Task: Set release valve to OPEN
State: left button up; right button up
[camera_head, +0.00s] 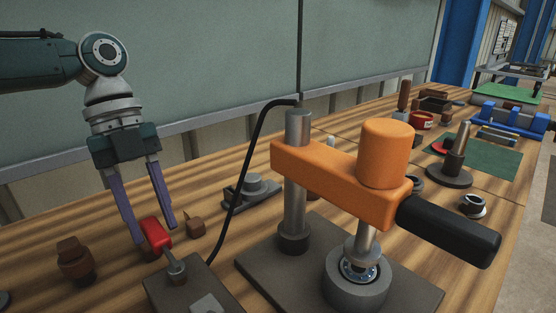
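The release valve's red handle (156,236) sits on a short metal stem above a dark base block (190,290) at the lower left. The handle tilts up and to the left. My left gripper (154,235) comes down from above with its two purple fingers apart, one on each side of the red handle. Whether a fingertip touches the handle I cannot tell. No OPEN marking is readable; a pale plate (207,304) on the block is cut off by the lower edge. My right gripper is not in view.
Brown pieces (75,260) (196,225) lie near the gripper. A grey fixture (253,190) stands behind. A green panel (150,60) backs the bench.

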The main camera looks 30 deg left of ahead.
pick_arm(q)
jog(key=shift+o, duration=1.1)
jog(key=shift+r, duration=0.15)
jog(key=s+v, duration=0.1)
jog(key=v, duration=0.8)
jog(key=shift+w+a+r, duration=0.15)
jog(key=shift+w+r, duration=0.15)
jog(key=shift+w, duration=0.2)
